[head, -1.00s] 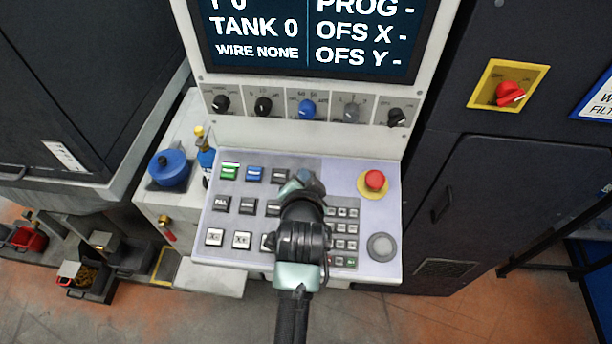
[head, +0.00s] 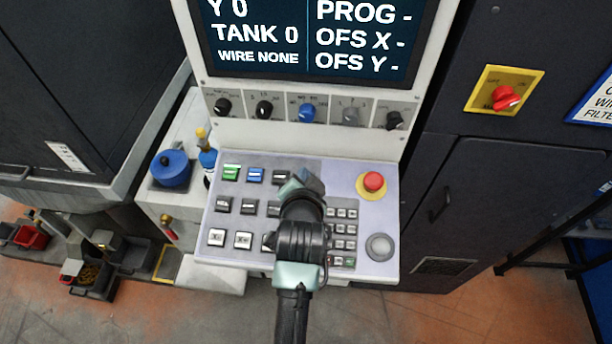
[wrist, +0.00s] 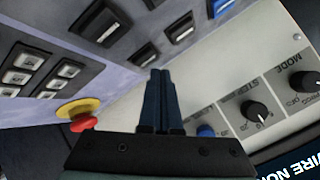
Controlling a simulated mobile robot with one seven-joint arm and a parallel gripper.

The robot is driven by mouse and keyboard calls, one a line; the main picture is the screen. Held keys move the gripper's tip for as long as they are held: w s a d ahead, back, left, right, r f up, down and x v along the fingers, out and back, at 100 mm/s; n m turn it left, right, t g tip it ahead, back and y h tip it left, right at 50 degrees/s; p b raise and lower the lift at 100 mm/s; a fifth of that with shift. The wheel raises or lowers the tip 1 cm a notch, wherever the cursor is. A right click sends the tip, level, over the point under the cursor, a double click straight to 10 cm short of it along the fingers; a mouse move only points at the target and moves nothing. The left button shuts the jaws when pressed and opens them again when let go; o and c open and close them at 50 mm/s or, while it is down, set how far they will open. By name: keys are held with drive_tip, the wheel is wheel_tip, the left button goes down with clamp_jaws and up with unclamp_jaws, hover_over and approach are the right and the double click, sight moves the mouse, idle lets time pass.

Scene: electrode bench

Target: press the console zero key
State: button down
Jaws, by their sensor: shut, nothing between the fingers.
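The control console's sloped key panel (head: 340,263) sits below the screen in the head view. It carries larger keys on the left, including a green key (head: 231,172) and a blue key (head: 255,175), and a small keypad (head: 345,229) on the right. I cannot make out which key is the zero key; my arm covers part of the panel. My gripper (wrist: 160,75) is shut and empty in the wrist view, its fingers pointing towards the panel's upper part near several dark keys (wrist: 145,55). I cannot tell whether its tips touch anything.
A red mushroom button (head: 374,181) on a yellow base stands right of the keys, close beside my gripper in the wrist view (wrist: 84,122). A round grey knob (head: 380,247) is below it. A row of dials (head: 307,112) and the screen (head: 310,40) rise behind.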

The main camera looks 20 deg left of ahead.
drive_tip(key=r+p, duration=0.2)
drive_tip(key=s+r+p, duration=0.1)
drive_tip(key=r+p, duration=0.1)
drive_tip(key=r, duration=0.1)
drive_tip(key=shift+d+p, duration=0.15)
drive_tip(key=shift+p, duration=0.25)
idle(0.5)
drive_tip(key=w+d+r+t+b, duration=0.1)
drive_tip(key=r, duration=0.4)
drive_tip(key=w+d+r+n+t+b, duration=0.1)
drive_tip(key=w+r+t, duration=0.1)
drive_tip(key=r, duration=0.3)
drive_tip(key=w+d+r+t+b, duration=0.2)
drive_tip(key=r, duration=0.4)
drive_tip(key=shift+w, duration=0.1)
drive_tip(key=s+d+r+n+t+h+b, duration=0.1)
drive_tip(key=s+d+r+t+b, duration=0.2)
drive_tip(key=r, duration=0.8)
drive_tip(key=s+d+r+n+t+h+b, duration=0.15)
drive_tip(key=s+d+r+t, duration=0.35)
drive_tip(key=r, duration=0.6)
drive_tip(key=s+d+r+n+t+h+b, duration=0.1)
drive_tip(key=s+d+r+t+b, duration=0.1)
drive_tip(key=s+r, duration=0.6)
drive_tip(key=shift+d+r+t+h, duration=0.35)
drive_tip(key=shift+d+t, duration=0.45)
drive_tip(key=shift+d, duration=0.15)
